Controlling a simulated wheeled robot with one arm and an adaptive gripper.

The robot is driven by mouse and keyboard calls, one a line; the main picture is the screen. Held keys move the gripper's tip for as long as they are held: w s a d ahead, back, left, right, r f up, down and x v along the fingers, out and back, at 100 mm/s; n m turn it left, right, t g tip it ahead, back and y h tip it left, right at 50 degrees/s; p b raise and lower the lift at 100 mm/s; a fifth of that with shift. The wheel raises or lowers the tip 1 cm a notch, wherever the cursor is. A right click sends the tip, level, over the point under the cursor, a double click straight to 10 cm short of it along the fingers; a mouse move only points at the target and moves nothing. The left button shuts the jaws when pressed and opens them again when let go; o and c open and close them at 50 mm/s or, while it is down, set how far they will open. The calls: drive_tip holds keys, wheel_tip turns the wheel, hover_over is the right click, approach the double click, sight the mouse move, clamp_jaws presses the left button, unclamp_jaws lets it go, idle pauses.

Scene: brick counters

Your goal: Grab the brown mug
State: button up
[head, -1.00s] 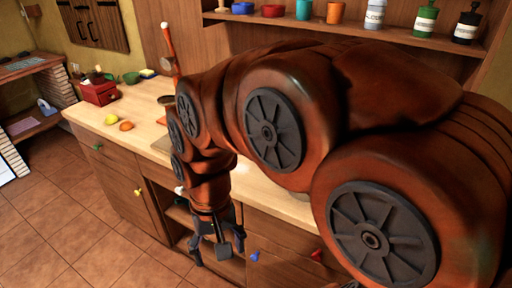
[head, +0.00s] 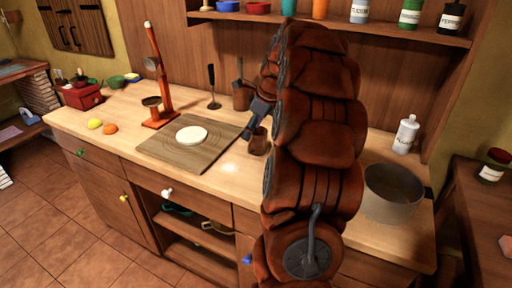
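The brown mug (head: 259,142) stands on the wooden counter, just right of the cutting board, partly hidden by my arm. My gripper (head: 250,128) is at the mug's upper left side, with its dark fingers angled down toward the counter. Part of the gripper is hidden behind my arm. I cannot tell whether the fingers touch the mug or how far apart they are.
A cutting board (head: 165,153) with a white round piece (head: 191,135) lies left of the mug. A red stand (head: 160,90), a dark utensil (head: 213,90) and a brown wooden container (head: 242,96) are behind. A grey pot (head: 392,194) and white bottle (head: 406,134) stand right.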

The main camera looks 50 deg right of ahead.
sight(253, 140)
drive_tip(key=shift+m, duration=0.7)
drive_tip(key=shift+w+d+f+p, duration=0.25)
drive_tip(key=shift+w+d+f, duration=0.15)
drive_tip(key=shift+f, duration=0.85)
drive_tip(key=shift+w+d+f+p, duration=0.25)
drive_tip(key=shift+w+f+p, duration=0.1)
drive_tip(key=shift+f, duration=0.95)
drive_tip(key=shift+w+d+f+p, duration=0.2)
drive_tip(key=shift+w+d+f, duration=0.2)
drive_tip(key=shift+f, duration=0.85)
clamp_jaws()
